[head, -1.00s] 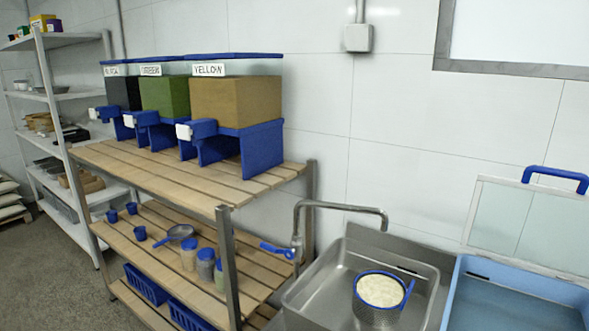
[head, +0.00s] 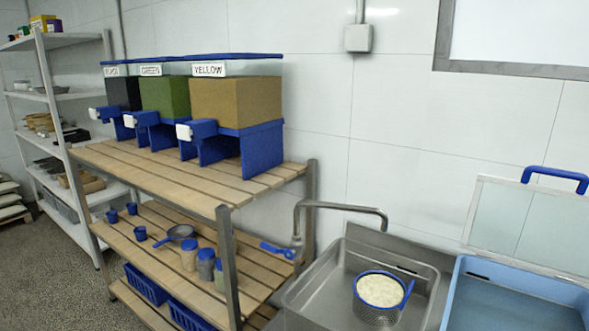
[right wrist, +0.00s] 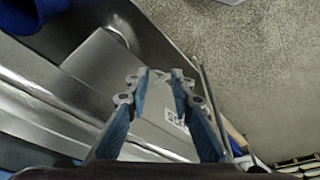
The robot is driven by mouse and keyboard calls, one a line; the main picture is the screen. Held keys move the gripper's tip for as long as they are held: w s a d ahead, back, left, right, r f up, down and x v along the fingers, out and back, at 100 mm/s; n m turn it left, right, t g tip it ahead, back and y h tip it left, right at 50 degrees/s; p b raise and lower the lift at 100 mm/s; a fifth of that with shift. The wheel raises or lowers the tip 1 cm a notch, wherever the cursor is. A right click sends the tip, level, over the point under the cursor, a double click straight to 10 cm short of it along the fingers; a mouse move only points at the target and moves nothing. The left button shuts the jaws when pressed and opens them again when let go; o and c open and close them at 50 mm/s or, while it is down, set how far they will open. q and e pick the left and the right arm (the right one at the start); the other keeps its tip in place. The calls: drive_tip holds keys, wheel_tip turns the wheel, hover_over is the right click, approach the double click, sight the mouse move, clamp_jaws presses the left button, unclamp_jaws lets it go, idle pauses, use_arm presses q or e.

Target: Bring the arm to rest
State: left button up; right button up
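Neither gripper nor arm shows in the head view. My right gripper (right wrist: 157,88) shows in the right wrist view with its two blue-padded fingers apart and nothing seen between them. Beyond the fingers lie a grey metal surface (right wrist: 95,65) and a speckled floor (right wrist: 245,60). My left gripper is out of view.
A steel sink (head: 320,290) holds a blue-rimmed basket (head: 380,295) of pale contents, beside a faucet (head: 340,207). A light-blue basin (head: 510,300) with a clear lid is at right. A wooden rack (head: 190,179) carries yellow (head: 235,100), green (head: 164,97) and black (head: 121,93) dispensers.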

drive_tip(key=s+f+g, duration=0.1)
drive_tip(key=s+f, duration=0.1)
drive_tip(key=f, duration=1)
drive_tip(key=s+f, duration=0.2)
drive_tip(key=f, duration=0.9)
drive_tip(key=s+d+f+g, duration=0.1)
drive_tip(key=s+d+f, duration=0.2)
drive_tip(key=s+f, duration=1.1)
drive_tip(key=shift+s+f, duration=0.15)
drive_tip(key=shift+s, duration=0.95)
